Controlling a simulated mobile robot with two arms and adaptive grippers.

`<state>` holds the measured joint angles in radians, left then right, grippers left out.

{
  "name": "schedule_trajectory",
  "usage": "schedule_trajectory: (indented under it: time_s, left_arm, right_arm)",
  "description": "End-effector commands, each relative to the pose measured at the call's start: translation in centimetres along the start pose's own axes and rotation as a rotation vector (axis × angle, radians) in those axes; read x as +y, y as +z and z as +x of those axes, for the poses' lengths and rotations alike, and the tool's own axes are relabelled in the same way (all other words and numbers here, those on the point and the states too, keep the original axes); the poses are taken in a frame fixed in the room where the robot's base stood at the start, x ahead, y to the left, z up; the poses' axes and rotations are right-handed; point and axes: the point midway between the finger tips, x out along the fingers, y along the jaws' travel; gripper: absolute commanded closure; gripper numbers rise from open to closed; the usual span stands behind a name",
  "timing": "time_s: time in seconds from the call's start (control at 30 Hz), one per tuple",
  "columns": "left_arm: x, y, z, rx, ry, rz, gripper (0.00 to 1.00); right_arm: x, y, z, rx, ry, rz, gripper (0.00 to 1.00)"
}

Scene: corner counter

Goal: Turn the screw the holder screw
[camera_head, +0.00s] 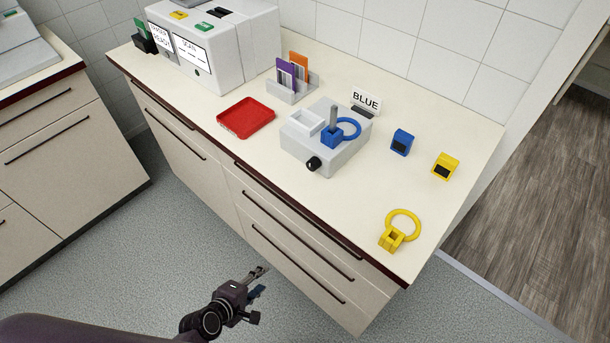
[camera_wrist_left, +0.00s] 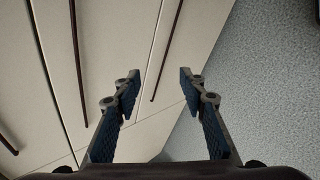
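The holder is a grey block (camera_head: 322,148) on the counter, with a black screw knob (camera_head: 313,163) on its front side. A blue ring-shaped part (camera_head: 347,128) sits on its top beside a grey upright post (camera_head: 333,114). A white square frame (camera_head: 305,122) is also on the block's top. My left gripper (camera_head: 261,281) is in front of the drawers, below the counter edge and well apart from the holder. In the left wrist view its two fingers (camera_wrist_left: 160,90) are spread with nothing between them. My right gripper is not in view.
A sign reading BLUE (camera_head: 366,100) stands behind the holder. A blue block (camera_head: 402,142), a yellow block (camera_head: 445,166) and a yellow ring part (camera_head: 399,231) lie to the right. A red tray (camera_head: 246,118) and a card rack (camera_head: 292,88) are left. The counter's front edge (camera_head: 265,186) lies between gripper and holder.

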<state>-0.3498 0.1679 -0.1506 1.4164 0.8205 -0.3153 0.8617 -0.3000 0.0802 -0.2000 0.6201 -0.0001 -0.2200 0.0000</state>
Motion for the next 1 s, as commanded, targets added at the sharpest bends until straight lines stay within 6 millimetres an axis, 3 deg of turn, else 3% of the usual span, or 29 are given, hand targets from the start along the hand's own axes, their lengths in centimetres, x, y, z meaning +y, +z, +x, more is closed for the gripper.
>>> schedule_trajectory:
  time_s: [0.03,0.2,0.3,0.4,0.5,0.63,1.0]
  left_arm:
    - [4.2,0.6,-0.5,-0.033,0.087,-0.134,0.62]
    - [18.0,3.6,-5.4,-0.256,0.326,-0.605,0.62]
    - [23.8,5.5,-9.3,-0.416,0.401,-0.812,0.62]
    - [27.5,7.1,-12.5,-0.543,0.434,-0.944,0.62]
    - [29.6,8.0,-14.6,-0.625,0.446,-1.020,0.62]
    - [30.8,8.5,-15.6,-0.669,0.450,-1.059,0.62]
    - [34.4,10.1,-12.1,-0.673,0.451,-1.062,0.62]
  right_arm:
    - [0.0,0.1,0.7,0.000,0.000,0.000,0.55]
    - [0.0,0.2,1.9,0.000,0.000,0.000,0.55]
    - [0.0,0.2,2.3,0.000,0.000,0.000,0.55]
    - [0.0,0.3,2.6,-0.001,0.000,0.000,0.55]
    - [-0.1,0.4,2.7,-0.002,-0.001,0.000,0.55]
    - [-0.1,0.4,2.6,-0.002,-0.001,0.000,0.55]
    - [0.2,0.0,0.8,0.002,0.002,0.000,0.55]
